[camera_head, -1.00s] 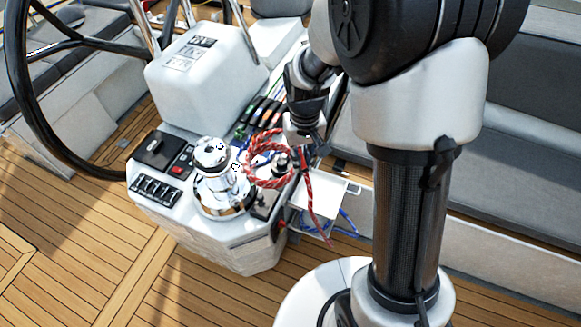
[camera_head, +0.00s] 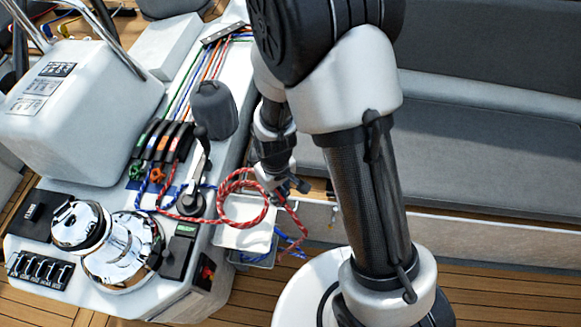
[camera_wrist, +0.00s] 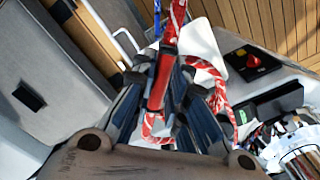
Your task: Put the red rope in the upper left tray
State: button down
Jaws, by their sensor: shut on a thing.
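The red rope (camera_head: 240,183) with white flecks is in a loose coil at my gripper (camera_head: 293,187). In the wrist view the rope (camera_wrist: 172,28) passes between the fingers of my gripper (camera_wrist: 166,75), which are shut on it. In the head view the coil overlaps the back part of a white tray (camera_head: 240,238) at the console's right side; I cannot tell whether they touch. One strand runs left across the console, and another hangs right of the tray. My gripper is above and right of the tray.
A blue rope (camera_head: 290,243) hangs by a lower holder under the white tray. The console carries a chrome winch (camera_head: 122,250), a row of rope clutches (camera_head: 165,145) and a dark grey rounded cover (camera_head: 213,108). A grey bench (camera_head: 480,140) lies behind my arm.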

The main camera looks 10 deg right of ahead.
jog(key=shift+s+a+f+n, duration=0.15)
jog(key=shift+s+f, duration=0.05)
jog(key=shift+f, duration=0.15)
jog(key=shift+s+a+f+n, duration=0.1)
jog(key=shift+s+f+n, duration=0.1)
jog(key=shift+f, duration=0.15)
jog(key=shift+s+f+b, duration=0.1)
jog(key=shift+f+b, duration=1.65)
jog(key=shift+f, duration=0.55)
jog(key=shift+f+b, duration=0.35)
jog(key=shift+f+b, duration=0.8)
jog(key=shift+f, duration=0.45)
jog(key=shift+f+b, duration=0.45)
jog(key=shift+f, duration=0.3)
